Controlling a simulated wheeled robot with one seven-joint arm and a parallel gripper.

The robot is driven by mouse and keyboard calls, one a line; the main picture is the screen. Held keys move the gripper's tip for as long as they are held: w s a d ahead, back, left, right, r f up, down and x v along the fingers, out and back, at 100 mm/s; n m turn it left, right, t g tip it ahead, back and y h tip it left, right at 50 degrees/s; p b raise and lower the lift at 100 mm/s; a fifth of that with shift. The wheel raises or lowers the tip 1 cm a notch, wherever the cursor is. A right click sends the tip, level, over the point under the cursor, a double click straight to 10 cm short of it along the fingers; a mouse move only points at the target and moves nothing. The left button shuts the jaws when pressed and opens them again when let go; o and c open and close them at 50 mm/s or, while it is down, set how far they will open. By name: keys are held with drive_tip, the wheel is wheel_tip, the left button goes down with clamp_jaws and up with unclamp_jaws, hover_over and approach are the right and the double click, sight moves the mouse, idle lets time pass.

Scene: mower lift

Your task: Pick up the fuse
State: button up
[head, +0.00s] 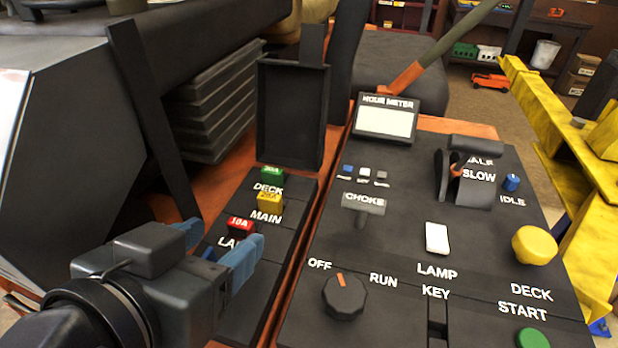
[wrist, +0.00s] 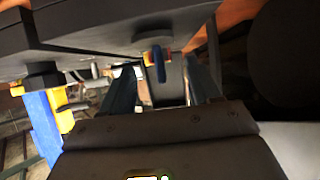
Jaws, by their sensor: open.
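Three fuses show on the narrow black fuse panel (head: 279,223) in the head view. A green fuse (head: 271,173) sits by DECK, a yellow one (head: 269,199) by MAIN, and a red one marked 10A (head: 240,224) by a partly hidden label starting LA. My gripper (head: 217,247) is open, its blue fingers at the panel's near left part, close to the red fuse. I cannot tell whether they touch it. A small blue patch between the fingers is unclear.
An open black cover (head: 291,115) stands behind the fuses. The control panel to the right carries a choke knob (head: 363,203), a key switch (head: 344,296), a lever (head: 470,172) and a yellow deck knob (head: 534,246). A yellow lift frame (head: 560,120) stands at far right.

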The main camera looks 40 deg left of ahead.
sight(238, 224)
drive_tip(key=shift+x, duration=1.6)
drive_tip(key=shift+r, duration=0.1)
drive_tip(key=c, duration=1.1)
drive_tip(key=shift+r+p, duration=0.15)
drive_tip(key=shift+p, duration=0.15)
